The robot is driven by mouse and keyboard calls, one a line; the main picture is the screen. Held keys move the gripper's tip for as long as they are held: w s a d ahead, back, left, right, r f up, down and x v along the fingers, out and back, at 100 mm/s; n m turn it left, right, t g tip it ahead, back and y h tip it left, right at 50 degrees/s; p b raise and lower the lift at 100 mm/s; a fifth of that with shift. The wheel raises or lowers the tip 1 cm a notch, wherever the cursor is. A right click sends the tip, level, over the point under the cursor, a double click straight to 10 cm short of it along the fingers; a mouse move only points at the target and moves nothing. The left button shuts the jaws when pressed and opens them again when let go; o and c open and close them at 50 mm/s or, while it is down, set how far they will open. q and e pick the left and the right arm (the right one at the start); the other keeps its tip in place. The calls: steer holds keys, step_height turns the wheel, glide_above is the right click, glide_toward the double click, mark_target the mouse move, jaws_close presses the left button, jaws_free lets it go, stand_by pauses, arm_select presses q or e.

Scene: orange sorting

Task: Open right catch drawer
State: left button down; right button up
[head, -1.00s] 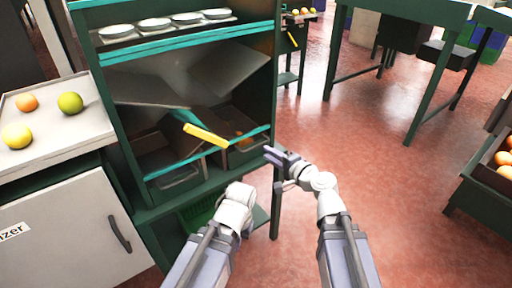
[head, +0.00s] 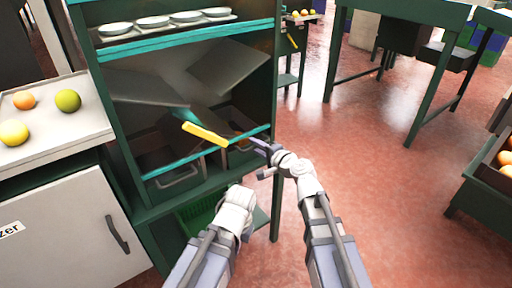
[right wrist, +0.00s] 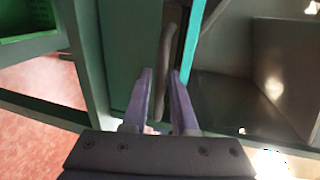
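The right catch drawer (head: 240,158) sits low in the dark green cabinet, beside the left catch drawer (head: 160,160). My right gripper (head: 257,146) is at the right drawer's front and partly covers it. In the right wrist view, my right gripper (right wrist: 160,85) has its two fingers apart. A grey bar handle (right wrist: 168,45) on the green drawer front lies between and just beyond the fingertips. I cannot tell whether either finger touches it. My left arm ends low in front of the cabinet in the head view, and its fingers do not show.
A yellow bar (head: 205,134) slants in front of the drawers. Sloped grey plates (head: 228,68) and a shelf of white dishes (head: 168,20) are above. A counter (head: 60,130) with several fruits stands left. A green crate (head: 198,215) is below. Red floor (head: 370,190) is open at right.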

steer(key=shift+c, duration=0.3)
jaws_close()
stand_by(1.0)
